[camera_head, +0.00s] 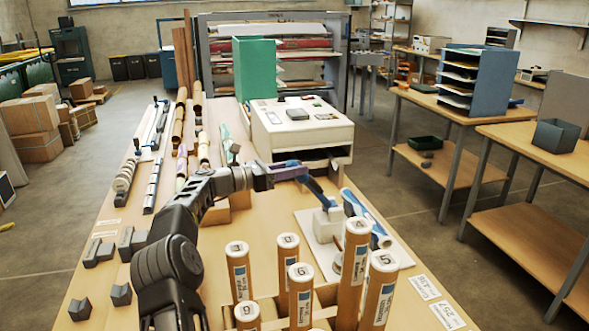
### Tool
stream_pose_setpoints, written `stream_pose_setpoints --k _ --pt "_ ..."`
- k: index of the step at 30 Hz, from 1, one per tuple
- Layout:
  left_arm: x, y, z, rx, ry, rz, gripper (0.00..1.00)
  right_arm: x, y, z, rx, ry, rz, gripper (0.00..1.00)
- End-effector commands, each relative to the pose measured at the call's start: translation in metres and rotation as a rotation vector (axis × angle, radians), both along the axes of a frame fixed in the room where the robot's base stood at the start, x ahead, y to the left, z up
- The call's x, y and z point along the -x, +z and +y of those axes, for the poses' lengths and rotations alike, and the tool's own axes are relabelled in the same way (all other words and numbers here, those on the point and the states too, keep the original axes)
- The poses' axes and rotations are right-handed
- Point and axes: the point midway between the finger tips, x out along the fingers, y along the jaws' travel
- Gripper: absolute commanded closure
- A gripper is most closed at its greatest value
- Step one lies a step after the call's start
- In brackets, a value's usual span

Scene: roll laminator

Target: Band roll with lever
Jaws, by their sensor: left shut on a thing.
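The banding device stands on a white base plate (403,257) on the table, right of centre. Its blue lever (316,189) slants up to the left from a pale block (326,223). A blue and white roll (362,213) lies tilted beside the block, partly hidden behind upright cardboard tubes. My left arm reaches in from the lower left. My left gripper (292,173) is shut on the upper end of the lever; its fingertips are small and hard to make out. My right gripper is not in view.
Several upright numbered cardboard tubes (239,272) stand close in front of the device. Rolls lie along the table's left side, with grey holder blocks (121,294) nearer. A wooden side table (462,104) stands right.

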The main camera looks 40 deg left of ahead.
Motion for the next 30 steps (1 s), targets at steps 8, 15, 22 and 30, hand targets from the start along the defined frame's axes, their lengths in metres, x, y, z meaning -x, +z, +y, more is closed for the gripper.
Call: stream_pose_setpoints --k 8,15,22,30 --pt "0.000 0.001 0.000 -0.002 0.002 0.000 1.00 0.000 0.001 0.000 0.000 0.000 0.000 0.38" --pt "-0.009 0.016 -0.006 -0.034 0.001 0.047 1.00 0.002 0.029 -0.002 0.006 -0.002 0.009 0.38" --pt "-0.038 0.035 -0.028 -0.152 -0.007 0.203 1.00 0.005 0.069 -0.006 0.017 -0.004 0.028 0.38" --pt "-0.053 0.033 -0.037 -0.215 0.002 0.304 1.00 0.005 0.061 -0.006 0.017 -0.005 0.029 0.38"
